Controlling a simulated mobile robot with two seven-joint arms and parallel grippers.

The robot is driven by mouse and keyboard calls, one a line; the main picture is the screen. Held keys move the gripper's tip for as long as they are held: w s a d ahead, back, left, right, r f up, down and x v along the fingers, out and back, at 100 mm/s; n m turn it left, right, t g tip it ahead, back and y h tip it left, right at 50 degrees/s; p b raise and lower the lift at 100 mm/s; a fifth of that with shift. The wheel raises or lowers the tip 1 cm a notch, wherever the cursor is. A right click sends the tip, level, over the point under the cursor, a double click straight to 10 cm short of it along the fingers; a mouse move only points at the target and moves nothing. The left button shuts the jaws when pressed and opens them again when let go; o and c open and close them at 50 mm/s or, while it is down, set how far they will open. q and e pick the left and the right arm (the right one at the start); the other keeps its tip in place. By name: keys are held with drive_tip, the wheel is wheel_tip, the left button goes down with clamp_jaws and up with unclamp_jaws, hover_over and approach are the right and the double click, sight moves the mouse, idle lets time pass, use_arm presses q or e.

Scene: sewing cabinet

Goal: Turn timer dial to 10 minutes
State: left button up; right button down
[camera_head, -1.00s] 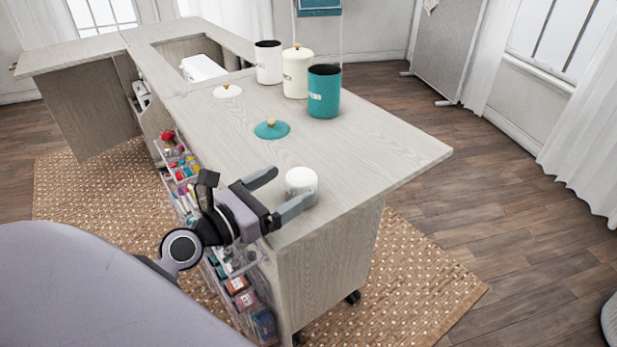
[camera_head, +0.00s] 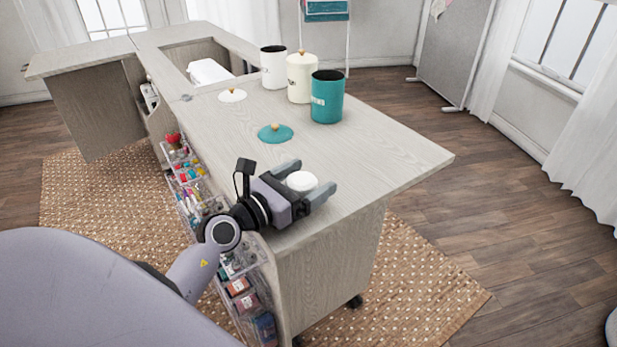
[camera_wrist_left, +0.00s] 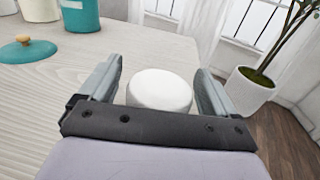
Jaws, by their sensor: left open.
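The timer is a small white round thing (camera_head: 301,181) on the near end of the cabinet top. Its dial markings do not show. My left gripper (camera_head: 312,182) is open, with one finger on each side of the timer. In the left wrist view the timer's smooth white top (camera_wrist_left: 160,89) sits between the two spread fingers (camera_wrist_left: 158,88), with a visible gap on each side. Its lower part is hidden by the gripper body. My right gripper is not in view.
A teal lid (camera_head: 275,133) lies on the cabinet top (camera_head: 385,150). Behind it stand a teal canister (camera_head: 327,98), a cream canister (camera_head: 301,80) and a white canister (camera_head: 273,68). A white lid (camera_head: 232,95) lies to their left. The top right of the timer is clear.

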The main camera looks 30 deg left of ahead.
use_arm(q)
drive_tip(key=shift+w+d, duration=0.1)
drive_tip(key=shift+w, duration=0.2)
